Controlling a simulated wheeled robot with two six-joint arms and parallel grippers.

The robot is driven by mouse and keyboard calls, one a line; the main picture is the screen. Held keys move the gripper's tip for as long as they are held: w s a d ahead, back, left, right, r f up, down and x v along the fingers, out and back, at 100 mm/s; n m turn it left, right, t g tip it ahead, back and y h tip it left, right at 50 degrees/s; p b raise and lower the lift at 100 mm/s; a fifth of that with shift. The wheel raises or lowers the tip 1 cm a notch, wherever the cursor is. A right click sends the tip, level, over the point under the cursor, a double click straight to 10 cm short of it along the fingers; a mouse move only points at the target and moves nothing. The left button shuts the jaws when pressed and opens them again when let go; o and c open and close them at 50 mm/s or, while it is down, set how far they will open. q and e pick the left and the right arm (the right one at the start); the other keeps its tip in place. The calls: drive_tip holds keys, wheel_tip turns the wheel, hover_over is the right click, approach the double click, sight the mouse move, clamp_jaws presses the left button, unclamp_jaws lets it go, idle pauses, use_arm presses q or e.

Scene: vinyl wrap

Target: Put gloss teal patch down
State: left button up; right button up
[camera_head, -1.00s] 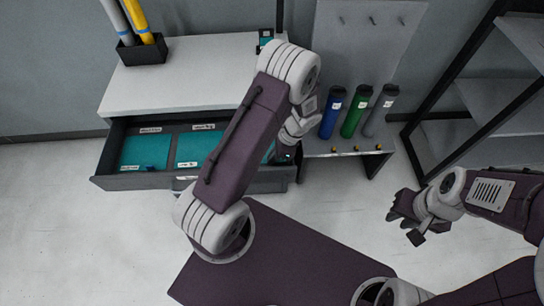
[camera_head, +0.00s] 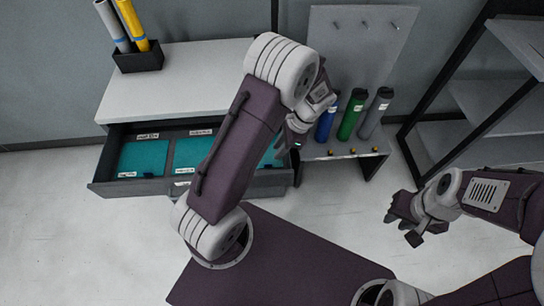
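The open drawer (camera_head: 190,186) of the white cabinet holds teal patches in labelled compartments. One teal patch (camera_head: 142,158) lies in the left compartment and another (camera_head: 190,152) in the middle one. A bit of teal (camera_head: 272,156) shows at the drawer's right, beside my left arm. The label text is too small to read, so I cannot tell which patch is gloss. My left gripper (camera_head: 284,147) is over the drawer's right end; its fingers are mostly hidden, and whether it holds anything is unclear. My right gripper (camera_head: 403,222) is open and empty above the floor at the right.
A dark holder (camera_head: 138,58) with grey and yellow rolls stands on the cabinet top (camera_head: 190,80). A dark-framed shelf (camera_head: 470,100) is at the far right.

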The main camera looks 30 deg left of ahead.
use_arm(q)
drive_tip(key=s+d+r+n+t+h, duration=0.2)
drive_tip(key=s+r+n, duration=0.4)
drive_tip(key=s+n, duration=0.4)
drive_tip(key=shift+r+n+t+h, duration=0.4)
drive_tip(key=shift+n+t+h, duration=0.3)
drive_tip(key=shift+n+h, duration=0.35)
drive_tip(key=shift+s, duration=0.1)
